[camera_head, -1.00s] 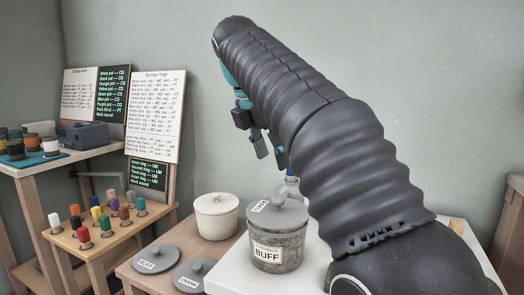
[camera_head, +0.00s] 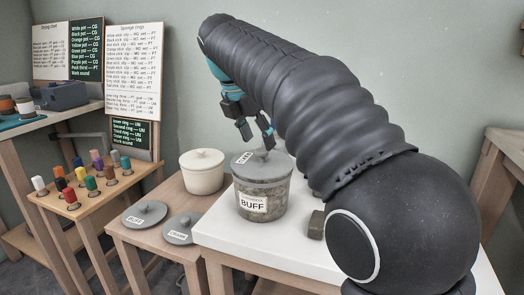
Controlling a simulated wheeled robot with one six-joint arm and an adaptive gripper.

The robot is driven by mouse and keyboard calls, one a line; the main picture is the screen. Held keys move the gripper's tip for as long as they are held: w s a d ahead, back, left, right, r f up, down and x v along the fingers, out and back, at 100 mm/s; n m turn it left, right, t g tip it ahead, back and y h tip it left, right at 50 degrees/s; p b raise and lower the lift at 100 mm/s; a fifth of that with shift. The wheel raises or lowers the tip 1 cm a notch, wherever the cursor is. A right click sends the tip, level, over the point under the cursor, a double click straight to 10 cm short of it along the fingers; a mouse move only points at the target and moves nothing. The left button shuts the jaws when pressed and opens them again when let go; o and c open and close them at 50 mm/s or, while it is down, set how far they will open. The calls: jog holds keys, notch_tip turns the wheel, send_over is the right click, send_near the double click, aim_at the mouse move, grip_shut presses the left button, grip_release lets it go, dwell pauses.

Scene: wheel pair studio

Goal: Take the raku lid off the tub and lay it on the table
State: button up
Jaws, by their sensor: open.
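The tub (camera_head: 262,201) is a speckled grey-green jar with a label reading BUFF. It stands near the left edge of a white table (camera_head: 222,233). A grey lid (camera_head: 276,172) with a knob sits on it. The small tag on this lid is hard to read; I take it for the raku lid. My gripper (camera_head: 257,138) is open and points down just above the lid, close over its knob. I cannot tell whether the fingers touch the knob.
A lower wooden table (camera_head: 160,248) stands to the left, with a grey lid marked BUFF (camera_head: 144,215), another grey lid (camera_head: 181,230) with a label, and a lidded cream pot (camera_head: 202,176). A rack (camera_head: 75,186) of coloured sticks is further left. My arm covers much of the white table.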

aim_at(262, 150)
jog(key=shift+b+x, duration=0.35)
jog(key=shift+x, duration=1.9)
jog(key=shift+r, duration=0.1)
grip_shut()
